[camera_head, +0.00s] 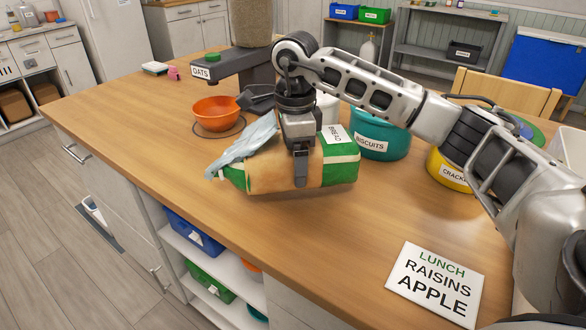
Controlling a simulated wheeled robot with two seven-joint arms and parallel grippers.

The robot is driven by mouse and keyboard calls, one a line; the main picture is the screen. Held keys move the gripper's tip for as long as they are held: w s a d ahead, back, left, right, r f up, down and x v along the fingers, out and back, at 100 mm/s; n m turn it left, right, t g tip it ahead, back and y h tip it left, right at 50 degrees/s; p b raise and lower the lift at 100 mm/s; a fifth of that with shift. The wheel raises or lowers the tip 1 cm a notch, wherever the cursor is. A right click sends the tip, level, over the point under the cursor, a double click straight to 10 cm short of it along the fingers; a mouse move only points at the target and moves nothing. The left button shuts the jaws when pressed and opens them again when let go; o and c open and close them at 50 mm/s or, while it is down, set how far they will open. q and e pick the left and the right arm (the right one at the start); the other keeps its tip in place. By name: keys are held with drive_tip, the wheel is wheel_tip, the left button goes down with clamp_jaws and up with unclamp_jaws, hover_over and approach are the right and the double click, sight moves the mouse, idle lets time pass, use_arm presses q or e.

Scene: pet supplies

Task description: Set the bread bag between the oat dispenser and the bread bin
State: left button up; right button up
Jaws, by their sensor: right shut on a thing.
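The bread bag (265,168) is a tan loaf bag with green ends, a white label reading BREAD and a pale blue gathered neck at its left. It lies on its side at the front of the wooden table; I cannot tell if it touches the top. My right gripper (300,165) is shut on its middle from above. The oat dispenser (251,30), a tan hopper on a dark base labelled OATS, stands behind it, beyond an orange bowl (216,112). I cannot make out a bread bin. My left gripper is not in view.
A teal BISCUITS tub (384,137) stands right of the bag and a yellow CRACKERS tub (446,172) farther right. A white container (328,106) is partly hidden behind my right arm. A LUNCH card (435,284) lies at front right.

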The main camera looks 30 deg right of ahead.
drive_tip(key=shift+w+a+f+p, duration=0.15)
drive_tip(key=shift+f+p, duration=0.25)
drive_tip(key=shift+f, duration=1.35)
drive_tip(key=o, duration=1.5)
drive_tip(key=shift+r+b, duration=0.4)
drive_tip(key=shift+r, duration=5.6)
